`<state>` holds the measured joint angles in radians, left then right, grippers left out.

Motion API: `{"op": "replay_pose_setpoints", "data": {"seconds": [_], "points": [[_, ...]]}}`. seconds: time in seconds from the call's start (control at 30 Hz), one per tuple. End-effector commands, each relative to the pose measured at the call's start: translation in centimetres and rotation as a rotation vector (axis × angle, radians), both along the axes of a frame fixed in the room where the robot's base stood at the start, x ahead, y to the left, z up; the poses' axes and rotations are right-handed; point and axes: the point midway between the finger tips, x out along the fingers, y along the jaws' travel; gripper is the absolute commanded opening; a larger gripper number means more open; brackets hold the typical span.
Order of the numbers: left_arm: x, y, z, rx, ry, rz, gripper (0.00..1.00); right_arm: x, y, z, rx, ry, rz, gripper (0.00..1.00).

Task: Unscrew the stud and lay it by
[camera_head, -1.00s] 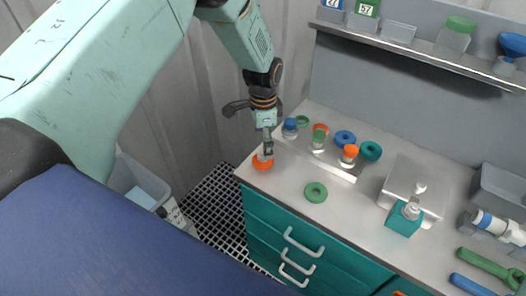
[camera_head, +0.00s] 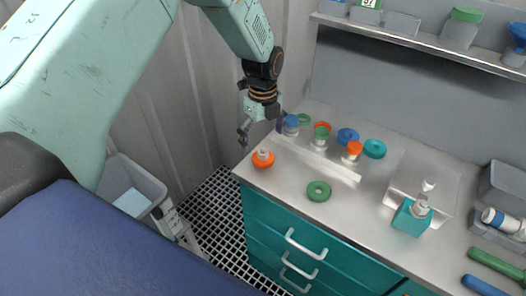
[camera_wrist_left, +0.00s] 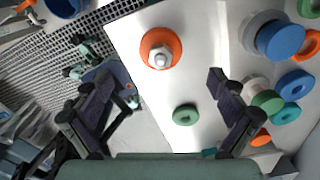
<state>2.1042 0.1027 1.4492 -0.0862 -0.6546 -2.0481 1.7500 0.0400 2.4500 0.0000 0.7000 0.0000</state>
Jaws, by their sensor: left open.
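An orange ring-shaped piece (camera_head: 263,160) lies at the near left corner of the worktop. A pale stud (camera_head: 263,153) stands upright in its middle. In the left wrist view the orange piece (camera_wrist_left: 151,40) and the stud's silver top (camera_wrist_left: 160,57) show ahead of the fingers, apart from them. My left gripper (camera_head: 262,128) is open and empty, above and behind the orange piece in the head view. It also shows in the left wrist view (camera_wrist_left: 165,92), its two fingers spread wide. My right gripper is not in view.
A floor grating (camera_head: 215,215) lies beyond the left edge.

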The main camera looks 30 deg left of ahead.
Motion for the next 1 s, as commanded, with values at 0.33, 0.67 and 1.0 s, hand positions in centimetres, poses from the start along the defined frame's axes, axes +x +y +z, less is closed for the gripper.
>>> {"op": "replay_pose_setpoints", "data": {"seconds": [0.33,0.67,1.0], "points": [[0.0,0.0,-2.0,0.0,0.001,-0.242,0.96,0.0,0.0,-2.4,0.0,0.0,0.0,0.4],[0.0,0.0,-4.1,0.0,-0.001,-0.239,0.96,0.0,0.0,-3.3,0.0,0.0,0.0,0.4],[0.0,0.0,-4.2,0.0,-0.001,-0.239,0.95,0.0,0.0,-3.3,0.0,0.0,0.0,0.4]]}}
